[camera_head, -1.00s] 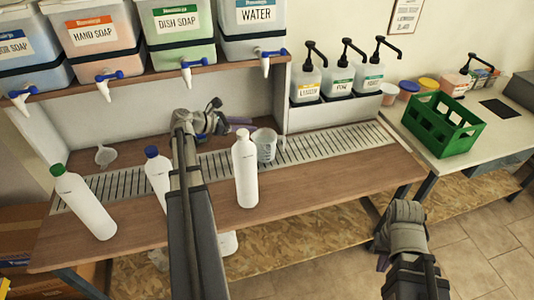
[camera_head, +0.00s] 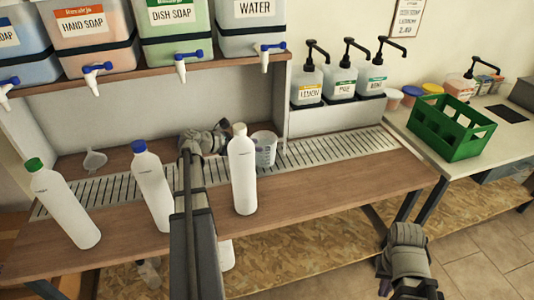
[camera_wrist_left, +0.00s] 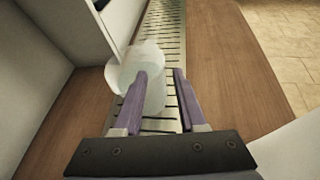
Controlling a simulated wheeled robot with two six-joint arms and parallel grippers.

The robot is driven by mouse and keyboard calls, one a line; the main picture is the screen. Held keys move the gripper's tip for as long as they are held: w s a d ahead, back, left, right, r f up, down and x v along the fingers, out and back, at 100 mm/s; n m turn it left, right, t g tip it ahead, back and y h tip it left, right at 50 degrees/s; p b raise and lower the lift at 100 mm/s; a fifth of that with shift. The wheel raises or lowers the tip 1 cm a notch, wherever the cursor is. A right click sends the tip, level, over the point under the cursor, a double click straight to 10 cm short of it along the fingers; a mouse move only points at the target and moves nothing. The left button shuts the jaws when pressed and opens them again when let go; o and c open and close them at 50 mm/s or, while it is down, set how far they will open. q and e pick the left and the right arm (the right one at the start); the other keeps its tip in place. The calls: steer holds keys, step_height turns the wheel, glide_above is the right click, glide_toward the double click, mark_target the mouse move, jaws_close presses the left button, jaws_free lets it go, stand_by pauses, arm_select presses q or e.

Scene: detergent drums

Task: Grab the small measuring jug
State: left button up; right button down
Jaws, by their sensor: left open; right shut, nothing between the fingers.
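The small measuring jug (camera_head: 264,148) is translucent and stands upright on the slotted drain strip, behind the white-capped bottle. In the left wrist view the jug (camera_wrist_left: 127,72) is just ahead of my left gripper (camera_wrist_left: 163,72), which is open. The left finger overlaps the jug's near side, and part of the jug shows between the fingers. I cannot tell whether they touch. In the head view the fingertips of this gripper are hidden behind the white-capped bottle. My right gripper (camera_head: 384,272) is shut and empty, low in front of the bench at the right, its fingers barely visible.
A white-capped bottle (camera_head: 243,175) stands close by the left gripper. A blue-capped bottle (camera_head: 153,190) and a green-capped bottle (camera_head: 65,207) stand further left. A funnel (camera_head: 94,160) lies behind them. Pump bottles (camera_head: 340,82) and a green crate (camera_head: 452,128) are right. The bench's right part is clear.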

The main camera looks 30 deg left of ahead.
mark_target(269, 150)
arm_select(q)
steer(key=shift+b+x, duration=0.8)
steer(key=shift+x, duration=1.85)
steer(key=shift+s+d+r, duration=0.15)
steer(key=shift+r, duration=0.1)
jaws_close()
